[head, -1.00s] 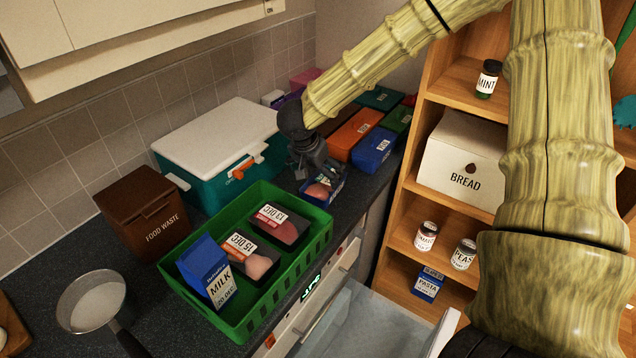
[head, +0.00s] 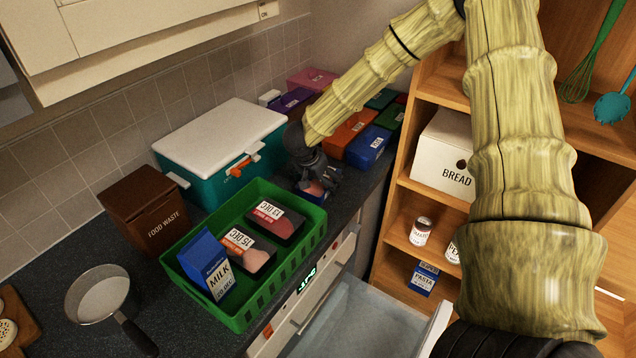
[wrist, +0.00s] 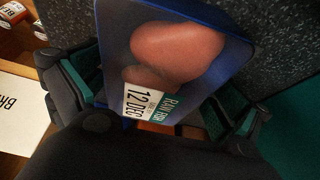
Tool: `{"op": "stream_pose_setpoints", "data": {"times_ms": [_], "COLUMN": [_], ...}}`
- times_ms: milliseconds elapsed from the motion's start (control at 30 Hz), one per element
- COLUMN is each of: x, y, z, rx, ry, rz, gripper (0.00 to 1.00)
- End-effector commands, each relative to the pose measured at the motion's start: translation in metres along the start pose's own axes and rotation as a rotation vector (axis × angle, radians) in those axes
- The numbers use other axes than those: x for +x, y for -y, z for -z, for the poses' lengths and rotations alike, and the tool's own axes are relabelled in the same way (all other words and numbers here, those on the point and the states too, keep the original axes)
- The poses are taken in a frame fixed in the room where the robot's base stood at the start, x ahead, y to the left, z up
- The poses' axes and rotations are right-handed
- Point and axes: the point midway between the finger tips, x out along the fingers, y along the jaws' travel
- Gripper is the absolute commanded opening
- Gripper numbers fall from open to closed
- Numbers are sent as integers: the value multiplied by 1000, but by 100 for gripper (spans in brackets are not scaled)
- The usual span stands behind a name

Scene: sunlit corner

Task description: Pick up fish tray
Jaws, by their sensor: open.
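The fish tray (wrist: 232,62) is a dark blue tray with pink pieces in it and a white and green label reading 12 DEC. It fills the middle of the wrist view, between my gripper's (wrist: 165,88) two spread fingers. The fingers are dark with teal pads; whether they touch the tray is unclear. In the head view my gripper (head: 318,178) is low over the fish tray (head: 311,197), on the counter behind the green crate. It hides much of the tray.
The green crate (head: 246,318) holds a milk carton (head: 207,264) and two dated meat trays. A teal cooler with a white lid (head: 220,138) stands left of my gripper. Coloured boxes (head: 367,146) stand behind it. A wooden shelf (head: 430,193) is to the right, and an open drawer (head: 360,320) is below.

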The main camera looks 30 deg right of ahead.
Motion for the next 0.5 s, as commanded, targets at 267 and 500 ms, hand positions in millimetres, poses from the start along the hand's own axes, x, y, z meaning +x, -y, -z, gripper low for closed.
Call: {"op": "stream_pose_setpoints", "data": {"times_ms": [267,500], "x": [0,0], "y": [-1,-1], "z": [0,0], "rx": [1,0], "ry": [0,0], "rz": [0,0], "gripper": [95,51]}}
